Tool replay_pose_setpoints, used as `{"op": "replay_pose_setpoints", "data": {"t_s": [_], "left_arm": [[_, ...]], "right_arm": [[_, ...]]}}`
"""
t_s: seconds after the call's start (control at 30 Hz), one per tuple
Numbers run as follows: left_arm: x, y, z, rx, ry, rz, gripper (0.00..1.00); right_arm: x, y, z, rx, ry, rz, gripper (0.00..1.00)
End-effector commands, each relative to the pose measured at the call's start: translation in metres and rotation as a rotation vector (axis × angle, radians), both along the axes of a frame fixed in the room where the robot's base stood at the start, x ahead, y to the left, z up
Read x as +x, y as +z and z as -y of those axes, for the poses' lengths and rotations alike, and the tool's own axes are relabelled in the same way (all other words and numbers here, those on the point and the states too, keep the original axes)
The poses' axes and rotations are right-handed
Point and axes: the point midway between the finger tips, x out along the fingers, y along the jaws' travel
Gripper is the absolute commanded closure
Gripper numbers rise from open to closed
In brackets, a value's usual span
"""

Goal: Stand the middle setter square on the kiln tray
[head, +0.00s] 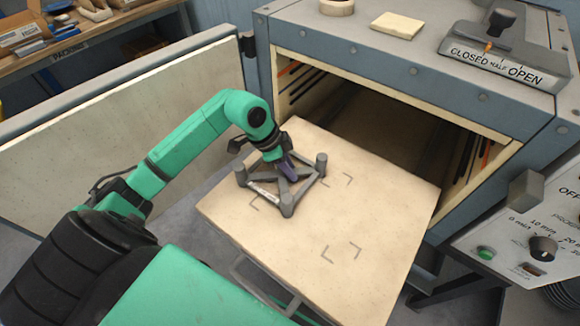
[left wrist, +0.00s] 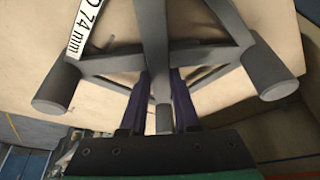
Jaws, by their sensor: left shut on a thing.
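The setter (head: 287,202) is a grey frame with round corner posts and crossing bars, and a white label on one side. It is over the left back part of the pale kiln tray (head: 385,235); I cannot tell whether it touches the tray. The label reads 74 mm in the left wrist view, where the setter (left wrist: 270,70) fills the top. My left gripper (head: 289,172) comes from above, its purple fingers (left wrist: 160,105) shut on a middle part of the setter. A back corner is hidden by the gripper. My right gripper is not in view.
Dark corner marks (head: 342,250) are drawn on the tray; its right and front parts are bare. The open kiln (head: 400,100) stands behind, its door (head: 90,150) swung to the left. A control panel (head: 530,245) is at the right.

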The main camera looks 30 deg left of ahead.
Motion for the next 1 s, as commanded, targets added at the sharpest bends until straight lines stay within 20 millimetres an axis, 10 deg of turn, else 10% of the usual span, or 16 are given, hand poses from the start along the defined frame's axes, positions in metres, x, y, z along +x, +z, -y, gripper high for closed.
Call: {"op": "replay_pose_setpoints", "data": {"t_s": [0.2,0.23,0.3,0.67,1.0], "left_arm": [[0.0,-0.001,0.0,0.0,-0.001,0.002,1.0],[0.0,-0.002,0.0,0.0,0.0,0.0,0.63],[0.0,-0.001,0.0,0.0,0.0,0.0,0.41],[0.0,0.004,-0.001,0.001,0.0,0.001,0.41],[-0.018,0.077,-0.027,0.004,0.001,0.003,0.41]], "right_arm": [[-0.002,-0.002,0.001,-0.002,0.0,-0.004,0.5],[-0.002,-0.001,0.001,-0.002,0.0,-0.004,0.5],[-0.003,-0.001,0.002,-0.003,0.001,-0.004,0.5],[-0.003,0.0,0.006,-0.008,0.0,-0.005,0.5],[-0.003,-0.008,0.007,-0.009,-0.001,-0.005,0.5]]}}
